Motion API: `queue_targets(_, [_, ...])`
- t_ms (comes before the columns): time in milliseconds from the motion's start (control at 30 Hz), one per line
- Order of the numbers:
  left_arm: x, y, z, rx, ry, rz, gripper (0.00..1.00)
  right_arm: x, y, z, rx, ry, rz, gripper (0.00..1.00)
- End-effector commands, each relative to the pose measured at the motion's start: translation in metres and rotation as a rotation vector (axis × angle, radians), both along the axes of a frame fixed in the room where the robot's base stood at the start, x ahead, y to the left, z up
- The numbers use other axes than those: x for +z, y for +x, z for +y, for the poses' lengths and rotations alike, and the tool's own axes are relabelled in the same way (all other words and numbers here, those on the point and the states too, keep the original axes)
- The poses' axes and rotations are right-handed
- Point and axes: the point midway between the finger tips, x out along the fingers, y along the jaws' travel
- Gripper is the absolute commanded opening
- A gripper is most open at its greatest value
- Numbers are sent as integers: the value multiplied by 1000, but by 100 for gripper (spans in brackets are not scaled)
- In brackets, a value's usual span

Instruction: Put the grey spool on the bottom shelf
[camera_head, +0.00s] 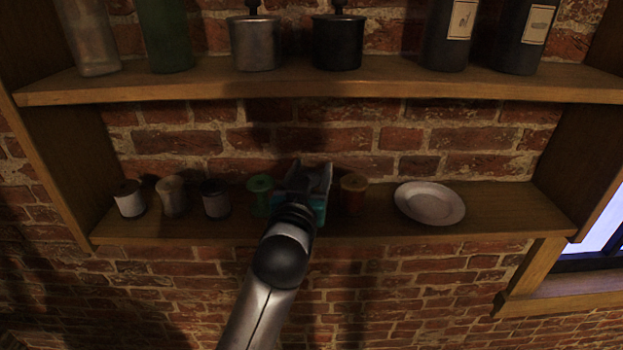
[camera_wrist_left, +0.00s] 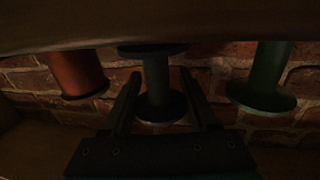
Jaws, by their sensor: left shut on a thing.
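A dark greyish spool (camera_wrist_left: 157,85) stands between the fingers of my left gripper (camera_wrist_left: 155,98) in the left wrist view, which looks upside down. The gripper is shut on it. In the head view, my left gripper (camera_head: 308,178) is at the lower shelf (camera_head: 500,215), between a green spool (camera_head: 260,192) and an orange spool (camera_head: 353,192); it hides the held spool there. I cannot tell whether the held spool touches the shelf. The green spool (camera_wrist_left: 265,80) and orange spool (camera_wrist_left: 77,75) flank it in the wrist view. My right gripper is not in view.
A plate (camera_head: 430,203) lies right. The upper shelf (camera_head: 320,83) carries bottles and metal pots. Bare board lies right of the plate.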

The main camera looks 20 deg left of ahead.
Motion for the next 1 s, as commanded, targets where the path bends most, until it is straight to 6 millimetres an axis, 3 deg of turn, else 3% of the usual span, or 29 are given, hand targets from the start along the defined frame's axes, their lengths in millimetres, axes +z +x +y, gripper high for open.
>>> queue_targets(100, [-10, 0, 0, -1, 0, -1, 7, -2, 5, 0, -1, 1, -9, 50])
queue_targets(467, [-13, 0, 0, -1, -1, -2, 7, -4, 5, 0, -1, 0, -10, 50])
queue_targets(500, [-13, 0, 0, -1, -1, -2, 63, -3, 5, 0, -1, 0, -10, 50])
queue_targets(733, [-12, 0, 0, -1, -1, -1, 89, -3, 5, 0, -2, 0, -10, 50])
queue_targets(1000, [-11, 0, 0, -1, 0, -1, 90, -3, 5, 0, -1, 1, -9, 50])
